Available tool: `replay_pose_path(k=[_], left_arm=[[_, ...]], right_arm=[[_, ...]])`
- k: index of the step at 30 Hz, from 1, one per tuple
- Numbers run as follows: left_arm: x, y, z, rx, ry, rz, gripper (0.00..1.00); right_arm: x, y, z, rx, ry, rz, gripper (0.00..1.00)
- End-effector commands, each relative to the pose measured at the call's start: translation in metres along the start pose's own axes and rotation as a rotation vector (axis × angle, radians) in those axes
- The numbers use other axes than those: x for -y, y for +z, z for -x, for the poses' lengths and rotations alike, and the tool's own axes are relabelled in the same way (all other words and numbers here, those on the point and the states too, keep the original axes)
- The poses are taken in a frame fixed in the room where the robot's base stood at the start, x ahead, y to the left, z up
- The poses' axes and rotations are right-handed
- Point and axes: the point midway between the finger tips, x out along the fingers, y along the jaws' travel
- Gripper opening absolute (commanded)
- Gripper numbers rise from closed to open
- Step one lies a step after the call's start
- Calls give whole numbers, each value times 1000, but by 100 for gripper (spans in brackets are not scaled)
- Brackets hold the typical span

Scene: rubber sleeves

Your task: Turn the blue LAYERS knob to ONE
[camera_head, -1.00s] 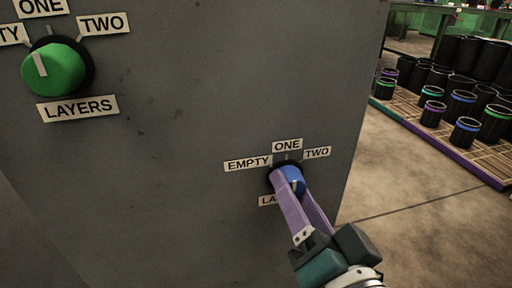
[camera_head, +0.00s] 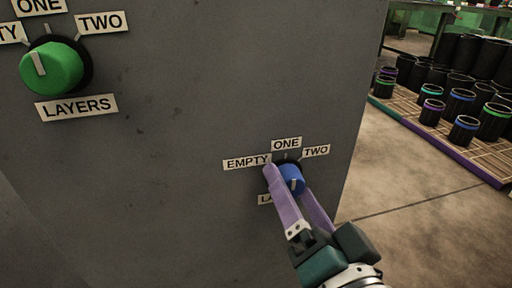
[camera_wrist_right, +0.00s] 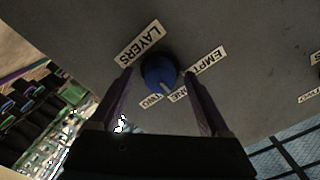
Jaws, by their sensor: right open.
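The blue LAYERS knob (camera_head: 291,179) sits low on the grey panel in the head view, with EMPTY, ONE and TWO labels above it. Its white mark seems to point roughly at ONE; the exact angle is hard to tell. My right gripper (camera_head: 286,177) is open, its purple fingers on either side of the knob. In the right wrist view the knob (camera_wrist_right: 158,70) shows between the spread fingers, with gaps beside it. The lower LAYERS label is partly hidden by a finger in the head view. My left gripper is not in view.
A green LAYERS knob (camera_head: 52,68) with its own labels is at the upper left of the same panel (camera_head: 180,110). The panel ends to the right of the blue knob. Beyond it, black sleeves (camera_head: 465,129) with coloured bands stand on a low slatted pallet (camera_head: 425,135); the floor between is bare.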

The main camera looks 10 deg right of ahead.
Motion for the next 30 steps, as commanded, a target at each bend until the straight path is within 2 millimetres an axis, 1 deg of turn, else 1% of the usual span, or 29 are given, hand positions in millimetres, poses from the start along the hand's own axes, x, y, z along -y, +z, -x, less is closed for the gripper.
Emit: replay_pose_path(k=[4, 7, 15, 18, 21, 24, 30], left_arm=[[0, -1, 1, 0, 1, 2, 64], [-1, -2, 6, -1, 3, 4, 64], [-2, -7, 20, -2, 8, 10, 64], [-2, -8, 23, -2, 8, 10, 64], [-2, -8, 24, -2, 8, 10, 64], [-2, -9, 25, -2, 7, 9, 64], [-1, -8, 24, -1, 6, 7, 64]], right_arm=[[0, 0, 2, 1, 1, 0, 80], [1, -1, 13, 2, 2, 0, 80], [1, -1, 67, 4, 2, 2, 80], [1, 0, 84, 4, 2, 0, 80], [0, 0, 94, 2, 1, 1, 80], [0, 0, 99, 0, 0, 1, 80], [0, 0, 100, 0, -1, 0, 80]])
